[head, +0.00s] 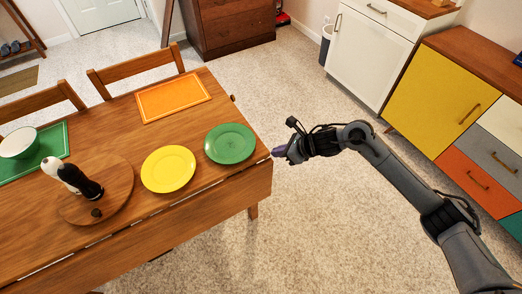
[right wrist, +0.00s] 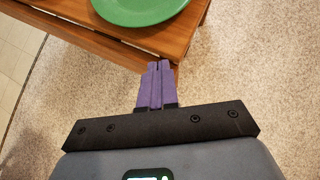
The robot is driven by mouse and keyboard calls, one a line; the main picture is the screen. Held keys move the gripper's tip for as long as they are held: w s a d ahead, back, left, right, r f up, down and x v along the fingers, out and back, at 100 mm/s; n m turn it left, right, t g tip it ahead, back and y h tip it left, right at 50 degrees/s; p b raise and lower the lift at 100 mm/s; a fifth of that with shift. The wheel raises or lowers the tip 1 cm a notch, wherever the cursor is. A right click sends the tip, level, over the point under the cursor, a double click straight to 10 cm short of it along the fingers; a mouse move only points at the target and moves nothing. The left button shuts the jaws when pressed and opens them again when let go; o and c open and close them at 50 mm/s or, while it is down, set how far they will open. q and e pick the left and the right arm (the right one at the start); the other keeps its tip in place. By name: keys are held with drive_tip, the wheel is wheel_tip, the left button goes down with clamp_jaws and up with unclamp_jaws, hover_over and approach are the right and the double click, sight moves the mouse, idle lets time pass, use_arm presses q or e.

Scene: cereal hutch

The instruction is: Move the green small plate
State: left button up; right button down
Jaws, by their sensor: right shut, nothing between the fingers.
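The green small plate (head: 230,143) lies flat on the wooden table (head: 110,250), near its right end. Its near part also shows at the top of the right wrist view (right wrist: 138,8). My right gripper (head: 279,151) is just off the table's right edge, to the right of the plate and apart from it. In the right wrist view its purple fingers (right wrist: 156,82) are together with nothing between them. My left gripper is not in view.
A yellow plate (head: 168,169) lies left of the green one. A round wooden board (head: 118,200) carries two shakers. An orange placemat (head: 173,98) lies behind, and a white bowl (head: 18,143) sits on a green placemat (head: 55,135). Open floor lies right of the table, before the cabinets (head: 437,85).

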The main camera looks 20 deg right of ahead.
sight(261, 155)
drive_tip(key=x, duration=0.3)
drive_tip(key=shift+w+a+f+b, duration=0.1)
drive_tip(key=shift+a+f+b, duration=0.05)
drive_tip(key=shift+f+b, duration=0.15)
drive_tip(key=shift+w+a+b, duration=0.3)
drive_tip(key=shift+w+a, duration=0.65)
drive_tip(key=shift+w, duration=0.25)
drive_tip(key=shift+w+a, duration=0.35)
drive_tip(key=shift+w, duration=0.1)
drive_tip(key=shift+w, duration=0.1)
